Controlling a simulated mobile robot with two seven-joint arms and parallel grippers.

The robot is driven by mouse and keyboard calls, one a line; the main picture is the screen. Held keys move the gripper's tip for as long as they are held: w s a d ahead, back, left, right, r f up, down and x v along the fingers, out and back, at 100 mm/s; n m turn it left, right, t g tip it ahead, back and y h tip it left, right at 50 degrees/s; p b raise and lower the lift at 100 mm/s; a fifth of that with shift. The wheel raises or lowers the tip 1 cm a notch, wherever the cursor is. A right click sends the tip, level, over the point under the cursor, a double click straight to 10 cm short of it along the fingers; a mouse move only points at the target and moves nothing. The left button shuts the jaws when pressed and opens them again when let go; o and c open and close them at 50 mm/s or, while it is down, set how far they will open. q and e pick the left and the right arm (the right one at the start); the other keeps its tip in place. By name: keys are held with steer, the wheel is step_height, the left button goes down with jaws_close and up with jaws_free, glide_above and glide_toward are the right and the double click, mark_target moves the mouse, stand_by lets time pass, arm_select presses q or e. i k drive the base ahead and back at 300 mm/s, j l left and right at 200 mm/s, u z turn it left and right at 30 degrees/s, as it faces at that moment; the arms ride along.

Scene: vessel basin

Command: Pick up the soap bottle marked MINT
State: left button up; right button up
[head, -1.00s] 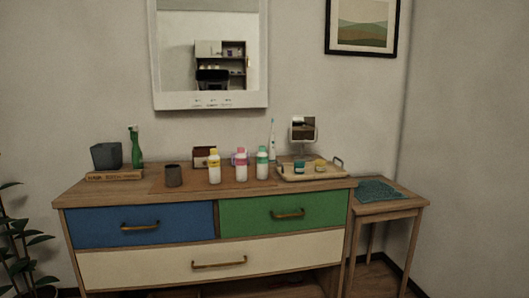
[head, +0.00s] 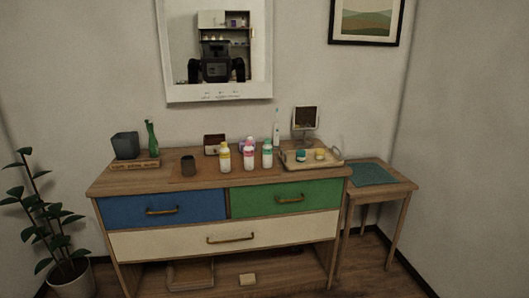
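Three white bottles stand upright on the wooden dresser top: one with a yellow cap (head: 224,157), one with a pink cap (head: 249,157) and one with a teal-green cap (head: 267,155). Their labels are too small to read, so I cannot tell which is marked MINT. A purple-and-white item (head: 243,143) stands partly hidden behind the pink-capped bottle. Neither of my grippers is in view.
On the dresser (head: 130,181) are a dark cup (head: 188,166), a grey pot (head: 125,146), a green vase (head: 152,138), a small box (head: 213,144) and a tray (head: 335,163) with jars. A side table (head: 395,186) stands right, a plant (head: 50,225) left.

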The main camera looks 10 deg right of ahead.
mark_target(267, 147)
steer(key=i+j, duration=0.25)
steer(key=i, duration=0.25)
steer(key=i+j, duration=0.25)
steer(key=i, duration=0.3)
steer(key=z, duration=0.05)
